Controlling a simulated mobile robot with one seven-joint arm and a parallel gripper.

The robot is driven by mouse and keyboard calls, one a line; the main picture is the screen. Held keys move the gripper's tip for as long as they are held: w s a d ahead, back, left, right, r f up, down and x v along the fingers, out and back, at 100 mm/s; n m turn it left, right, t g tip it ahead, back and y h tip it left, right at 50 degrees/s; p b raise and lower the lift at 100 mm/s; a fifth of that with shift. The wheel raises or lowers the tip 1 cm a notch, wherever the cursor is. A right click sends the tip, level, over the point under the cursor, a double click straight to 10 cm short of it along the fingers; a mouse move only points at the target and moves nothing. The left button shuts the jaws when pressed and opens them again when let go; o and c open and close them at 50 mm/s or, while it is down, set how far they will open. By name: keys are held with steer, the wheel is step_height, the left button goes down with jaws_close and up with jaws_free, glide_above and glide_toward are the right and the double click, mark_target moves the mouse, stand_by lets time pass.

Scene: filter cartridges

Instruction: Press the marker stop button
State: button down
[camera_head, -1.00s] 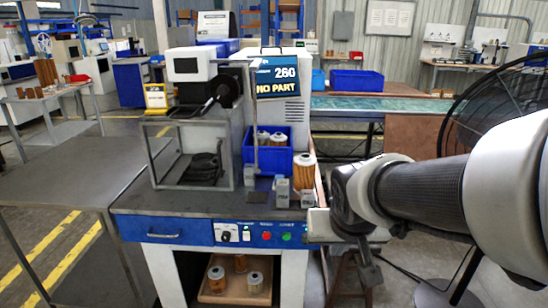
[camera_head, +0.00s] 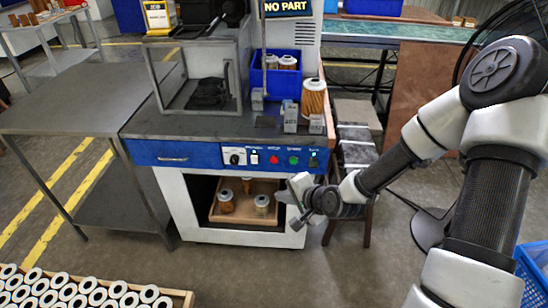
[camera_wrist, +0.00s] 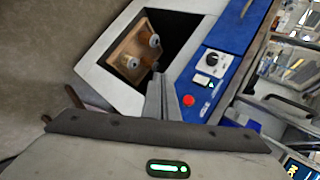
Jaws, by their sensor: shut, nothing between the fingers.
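The red button (camera_head: 276,160), which looks like the stop button, sits on the blue front panel (camera_head: 208,152) of the marking machine. It also shows in the wrist view (camera_wrist: 188,100), close to my fingertips and to their right. My gripper (camera_head: 290,200) is in front of the machine, below and right of the red button, apart from it. In the wrist view the shut, empty fingers (camera_wrist: 155,92) point toward the machine's open lower compartment beside the panel.
A dial (camera_head: 234,156), a white switch (camera_head: 254,158) and a green button (camera_head: 293,160) share the panel. A wooden tray (camera_head: 240,211) with filter cartridges sits in the compartment. A stool (camera_head: 357,160) stands right of the machine.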

mark_target(274, 160)
steer(key=shift+w+a+r+m+t+y, duration=0.1)
steer(key=shift+w+a+m+t+y, duration=0.3)
steer(key=shift+m, duration=0.4)
steer(key=shift+w+a+r+m+t+y, duration=0.1)
steer(key=shift+w+a+m+t+y, duration=0.1)
steer(key=shift+a+m+t, duration=0.45)
steer(key=shift+w+a+r+m+t+y, duration=0.15)
steer(key=shift+w+a+m+y, duration=0.15)
steer(key=shift+m, duration=0.65)
steer(key=shift+w, duration=0.1)
steer(key=shift+w+d+b, duration=0.15)
steer(key=shift+w+b, duration=0.45)
steer(key=shift+w, duration=3.7)
steer(key=shift+f, duration=0.1)
steer(key=shift+w, duration=0.4)
steer(key=shift+w, duration=0.35)
steer(key=shift+s, duration=0.75)
